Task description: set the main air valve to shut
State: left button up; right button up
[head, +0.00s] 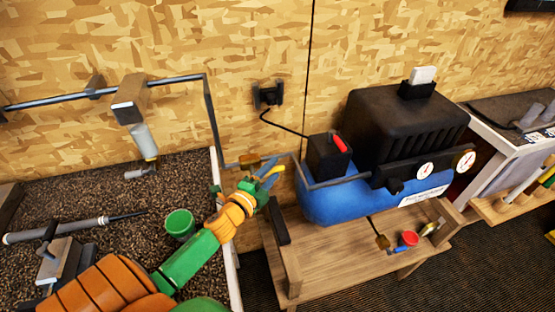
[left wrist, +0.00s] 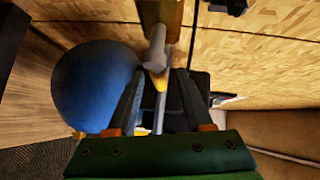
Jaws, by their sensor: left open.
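A brass valve body (head: 249,160) sits in the grey pipe between the wall and the blue air tank (head: 340,203). It fills the top middle of the left wrist view as a brass block (left wrist: 160,12), with a grey round stub (left wrist: 156,48) below it. A yellow-tipped part (left wrist: 160,82), seemingly the valve's lever, shows between my fingers. My left gripper (head: 270,173) is open at the valve, its fingers on either side of the yellow part; I cannot tell whether they touch it. The lever's exact angle is partly hidden. My right gripper is not in view.
A cord runs to the wall outlet (head: 268,95).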

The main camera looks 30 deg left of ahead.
aim_at(276, 168)
pick_arm(q)
jog(key=w, duration=0.4)
jog(key=shift+w+a+f, duration=0.2)
jog(key=shift+w+f, duration=0.05)
jog(key=shift+f, duration=0.15)
jog(key=shift+s+d, duration=0.1)
jog(key=shift+s, duration=0.05)
jog(key=shift+c, duration=0.3)
jog(key=shift+r, duration=0.1)
grip_shut()
dwell(0.5)
